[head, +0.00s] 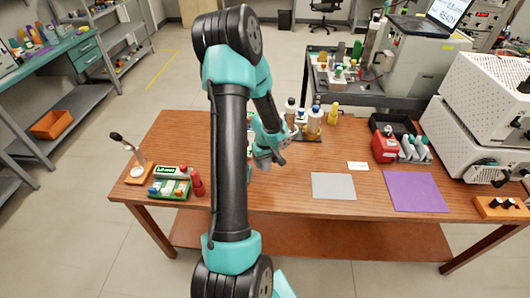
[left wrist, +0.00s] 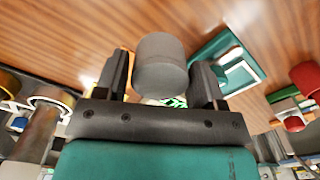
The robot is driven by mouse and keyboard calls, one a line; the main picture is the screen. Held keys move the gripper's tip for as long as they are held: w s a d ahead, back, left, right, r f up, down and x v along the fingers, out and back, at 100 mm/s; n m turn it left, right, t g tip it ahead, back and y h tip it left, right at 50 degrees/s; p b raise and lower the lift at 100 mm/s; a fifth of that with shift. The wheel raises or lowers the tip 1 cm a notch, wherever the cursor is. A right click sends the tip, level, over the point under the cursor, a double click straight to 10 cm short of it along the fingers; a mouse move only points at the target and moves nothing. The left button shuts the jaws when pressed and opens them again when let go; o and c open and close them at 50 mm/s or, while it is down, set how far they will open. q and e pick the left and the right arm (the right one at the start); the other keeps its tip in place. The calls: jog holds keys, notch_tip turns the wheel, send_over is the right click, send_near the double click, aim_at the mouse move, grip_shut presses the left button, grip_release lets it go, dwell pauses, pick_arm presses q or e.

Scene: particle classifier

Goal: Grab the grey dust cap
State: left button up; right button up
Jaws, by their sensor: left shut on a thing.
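The grey dust cap (left wrist: 161,68) is a plain matte cylinder, seen between the two dark fingers in the left wrist view. My left gripper (head: 265,160) is shut on it, above the middle of the wooden table (head: 300,158). In the head view the cap is too small to make out clearly at the fingertips. My left arm hides part of the table behind it. My right gripper is not in view.
Several bottles (head: 314,120) stand close behind the gripper. A green box (head: 168,188) and red bottle (head: 197,184) are at the left. A grey mat (head: 333,186), purple mat (head: 414,191) and red box (head: 385,147) are at the right. The front middle is clear.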

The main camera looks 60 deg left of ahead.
pick_arm(q)
jog(key=shift+s+d+r, duration=0.1)
jog(key=shift+s+d, duration=0.4)
jog(key=shift+d, duration=0.5)
jog(key=shift+s+d+r, duration=0.15)
jog(key=shift+s+d, duration=0.4)
jog(key=shift+d, duration=0.5)
jog(key=shift+s+d+r, duration=0.1)
jog(key=shift+s+d, duration=0.4)
jog(key=shift+d, duration=0.5)
jog(key=shift+a, duration=0.1)
